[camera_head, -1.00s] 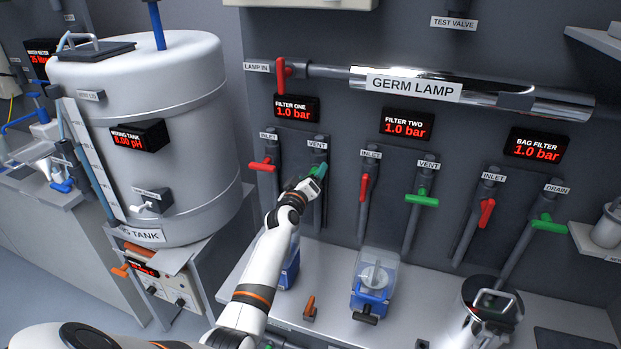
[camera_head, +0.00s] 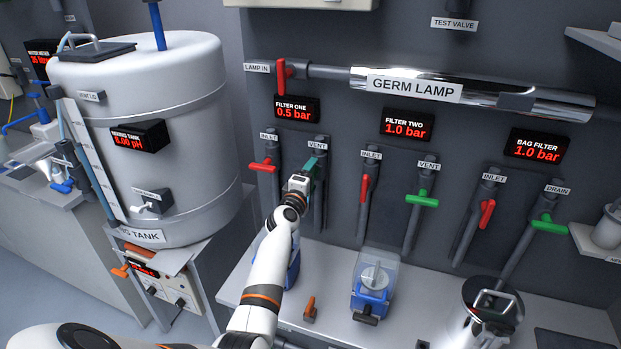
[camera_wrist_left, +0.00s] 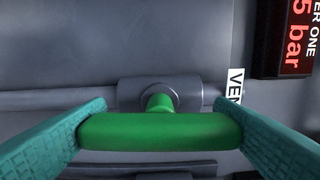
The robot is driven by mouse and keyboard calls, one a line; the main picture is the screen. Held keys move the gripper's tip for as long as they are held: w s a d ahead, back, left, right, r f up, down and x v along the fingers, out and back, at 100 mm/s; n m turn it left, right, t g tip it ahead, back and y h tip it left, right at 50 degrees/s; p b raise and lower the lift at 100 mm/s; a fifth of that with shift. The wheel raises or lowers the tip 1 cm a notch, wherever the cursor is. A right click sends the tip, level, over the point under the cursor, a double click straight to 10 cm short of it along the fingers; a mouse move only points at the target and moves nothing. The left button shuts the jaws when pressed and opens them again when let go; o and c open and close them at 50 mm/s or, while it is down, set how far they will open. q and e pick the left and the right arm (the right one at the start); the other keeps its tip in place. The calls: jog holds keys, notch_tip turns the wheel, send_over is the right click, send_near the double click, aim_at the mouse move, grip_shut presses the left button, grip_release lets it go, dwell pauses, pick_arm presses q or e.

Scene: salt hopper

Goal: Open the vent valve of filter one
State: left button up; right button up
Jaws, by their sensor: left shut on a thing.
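The vent valve of filter one is on the wall pipe below the VENT label (camera_head: 317,145). Its green handle (camera_wrist_left: 160,131) shows in the left wrist view, lying level across the picture in front of its grey body (camera_wrist_left: 190,93). My left gripper (camera_head: 310,168) is at this valve, and its teal fingers (camera_wrist_left: 160,135) are shut on the two ends of the handle. In the head view the gripper hides most of the handle. The filter one display (camera_head: 296,110) reads 0.5 bar. My right gripper is not in view.
The red inlet handle (camera_head: 264,165) of filter one sits close to the left of my gripper. The filter two inlet handle (camera_head: 364,187) and green vent handle (camera_head: 422,200) are to the right. The mixing tank (camera_head: 150,110) stands at left. An orange-brown handle (camera_head: 310,308) stands on the bench.

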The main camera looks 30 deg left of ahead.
pick_arm(q)
jog(key=shift+n, duration=0.4)
jog(key=o, duration=1)
jog(key=shift+s+d, duration=0.15)
jog(key=shift+s, duration=0.35)
jog(key=v, duration=1.1)
jog(key=shift+d+f, duration=0.1)
